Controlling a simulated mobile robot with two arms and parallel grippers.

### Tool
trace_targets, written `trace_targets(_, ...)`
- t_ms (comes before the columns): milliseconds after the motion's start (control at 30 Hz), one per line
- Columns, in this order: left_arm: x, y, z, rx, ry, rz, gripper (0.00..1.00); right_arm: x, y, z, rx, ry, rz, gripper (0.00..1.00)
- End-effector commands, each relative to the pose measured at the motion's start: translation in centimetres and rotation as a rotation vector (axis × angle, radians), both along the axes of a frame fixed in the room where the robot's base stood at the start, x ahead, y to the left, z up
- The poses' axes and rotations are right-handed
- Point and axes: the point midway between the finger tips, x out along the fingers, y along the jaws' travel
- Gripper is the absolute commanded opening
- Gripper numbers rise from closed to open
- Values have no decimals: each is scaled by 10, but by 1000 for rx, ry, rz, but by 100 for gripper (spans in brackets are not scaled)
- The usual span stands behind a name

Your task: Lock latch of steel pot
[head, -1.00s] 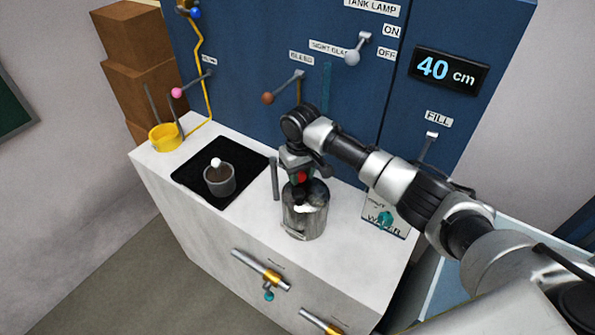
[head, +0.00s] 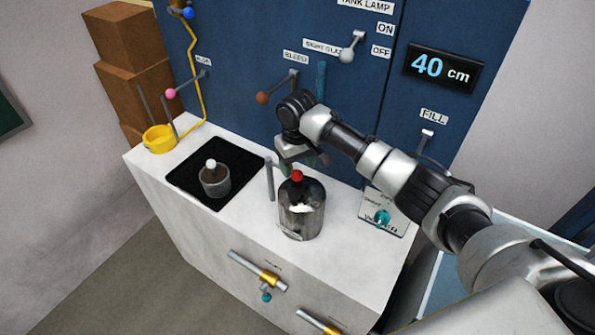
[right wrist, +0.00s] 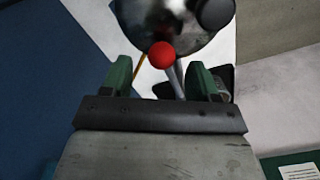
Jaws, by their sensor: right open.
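The steel pot (head: 302,218) stands upright on the white counter, below my right arm. A red ball knob (head: 297,176) shows at the pot's top rear edge. In the right wrist view the red knob (right wrist: 161,55) sits on a grey rod in front of the shiny pot (right wrist: 150,18). My right gripper (head: 303,162) is just behind and above the knob. In the right wrist view its green fingers (right wrist: 160,72) are spread on either side of the rod, holding nothing. My left gripper is out of view.
A black mat (head: 238,178) with a small grey pot (head: 215,184) lies left of the steel pot. A grey post (head: 269,180) stands close to its left. A white panel with a teal knob (head: 382,217) is right.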

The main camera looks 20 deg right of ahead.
Motion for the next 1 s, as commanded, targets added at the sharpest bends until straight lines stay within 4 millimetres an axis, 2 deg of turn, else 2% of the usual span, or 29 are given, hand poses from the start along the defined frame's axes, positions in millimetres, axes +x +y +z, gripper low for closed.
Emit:
trace_targets(200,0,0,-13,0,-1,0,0,1,-1,45,0,-6,-1,60)
trace_targets(400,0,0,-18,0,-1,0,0,1,-1,72,0,-3,-1,60)
trace_targets(567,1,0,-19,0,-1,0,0,1,-1,79,-1,-1,-1,60)
trace_targets(1000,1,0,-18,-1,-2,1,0,1,-1,79,-1,-1,-1,60)
